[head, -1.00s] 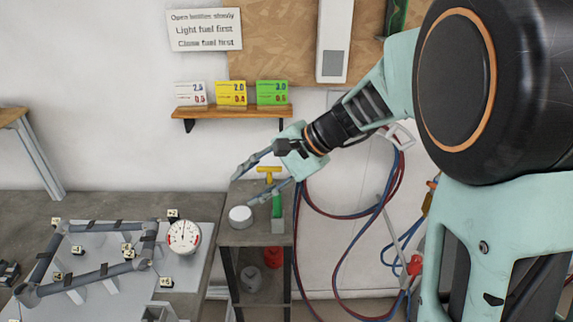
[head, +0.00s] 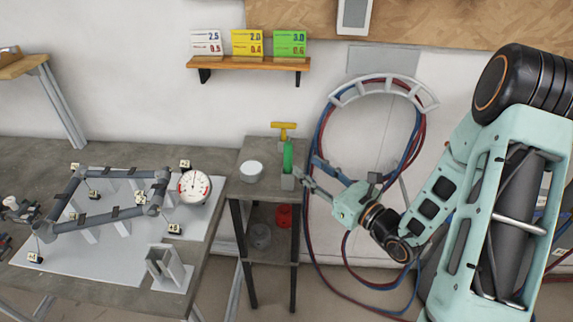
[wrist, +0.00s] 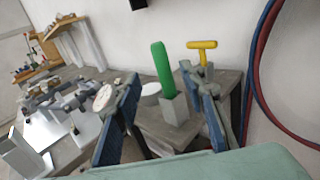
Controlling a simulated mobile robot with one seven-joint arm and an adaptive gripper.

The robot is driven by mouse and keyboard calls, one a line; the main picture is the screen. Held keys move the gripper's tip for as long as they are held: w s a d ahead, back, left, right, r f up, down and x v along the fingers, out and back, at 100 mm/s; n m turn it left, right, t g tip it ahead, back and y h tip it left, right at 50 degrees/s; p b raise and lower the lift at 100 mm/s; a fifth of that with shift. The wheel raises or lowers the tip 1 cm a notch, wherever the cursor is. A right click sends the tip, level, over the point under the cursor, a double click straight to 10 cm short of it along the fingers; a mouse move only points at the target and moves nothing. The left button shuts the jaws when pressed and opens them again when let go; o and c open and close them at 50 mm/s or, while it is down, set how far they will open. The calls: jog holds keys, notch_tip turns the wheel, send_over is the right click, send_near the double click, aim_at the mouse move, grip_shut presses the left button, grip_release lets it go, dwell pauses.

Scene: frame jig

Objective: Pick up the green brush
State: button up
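The green brush (head: 288,157) stands upright in a small grey holder (head: 287,182) at the right front of a small grey stand (head: 257,157). My gripper (head: 309,172) is just right of the brush in the head view, with its fingers pointing left toward it. In the wrist view the gripper (wrist: 168,115) is open, its two blue-grey fingers wide apart. The green brush (wrist: 162,68) shows beyond and between the fingers, and nothing is held. Whether a fingertip touches the holder I cannot tell.
A yellow T-handled tool (head: 284,129) stands behind the brush, and a white round container (head: 251,171) sits left of it. A pressure gauge (head: 194,187) and pipe frame (head: 105,205) are on the left bench. Red and blue hoses (head: 325,122) hang on the wall at right.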

aim_at(291, 151)
jog(key=x, duration=0.4)
jog(key=shift+w+a+r, duration=0.1)
jog(key=shift+w+a, duration=0.05)
jog(key=shift+a, duration=0.05)
jog(key=x, duration=0.2)
jog(key=p+x, duration=0.1)
jog(key=x, duration=0.1)
jog(key=shift+w+r, duration=0.15)
jog(key=shift+r, duration=0.25)
jog(key=shift+w+a, duration=0.35)
grip_shut()
